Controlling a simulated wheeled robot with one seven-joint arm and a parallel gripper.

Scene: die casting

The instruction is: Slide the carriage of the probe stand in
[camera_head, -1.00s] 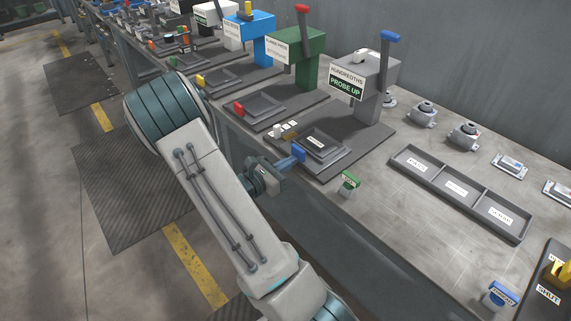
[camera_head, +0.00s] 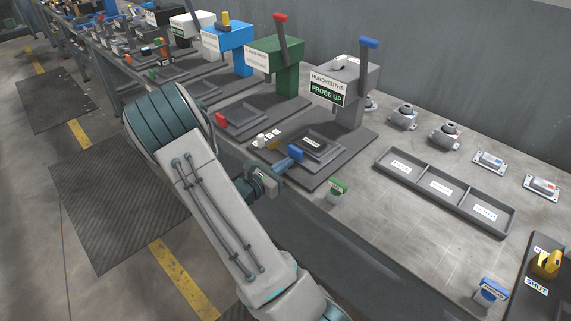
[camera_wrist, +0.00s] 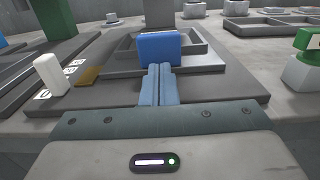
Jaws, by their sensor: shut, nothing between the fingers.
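The probe stand is grey, with a display (camera_head: 327,89) reading HUNDREDTHS and PROBE UP and a raised blue lever (camera_head: 369,43) on top. Its carriage (camera_head: 331,154) is a shallow dark tray with a white label, lying on the flat base (camera_head: 352,153) in front of the column. A blue handle (camera_head: 295,152) is at the carriage's near end and also shows in the wrist view (camera_wrist: 160,48). My gripper (camera_head: 286,161) is shut and empty. In the wrist view its fingertips (camera_wrist: 160,67) are against the handle's lower near face, seemingly touching.
A three-part tray (camera_head: 452,207) lies further right. A green stand (camera_head: 283,75) is to the left.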

